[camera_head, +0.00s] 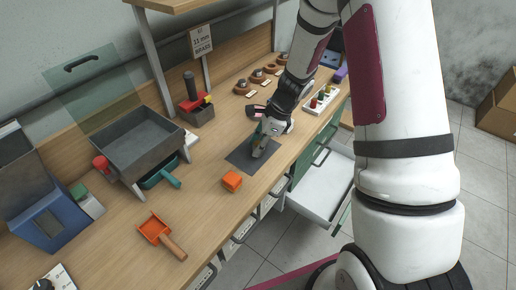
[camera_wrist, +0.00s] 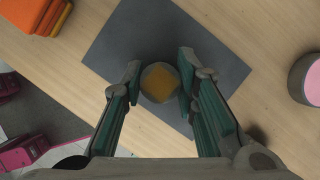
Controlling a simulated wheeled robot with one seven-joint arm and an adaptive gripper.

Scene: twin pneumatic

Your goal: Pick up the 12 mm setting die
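A round grey piece with a yellow-amber square centre (camera_wrist: 160,83) is on the dark mat (camera_wrist: 115,45) in the wrist view. I cannot read a size on it, so I cannot tell if it is the 12 mm setting die. My gripper (camera_wrist: 159,68) has one green-lined finger on each side of this piece, very close to it. Whether the fingers touch it is not clear. In the head view my gripper (camera_head: 259,153) points down at the dark mat (camera_head: 240,158), and the piece is hidden there.
A white rack (camera_head: 318,103) with coloured pieces and several brown rings (camera_head: 257,77) stand farther back. A pink-topped round item (camera_wrist: 312,80) is at the right in the wrist view. An open drawer (camera_head: 318,190) juts out below the bench.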

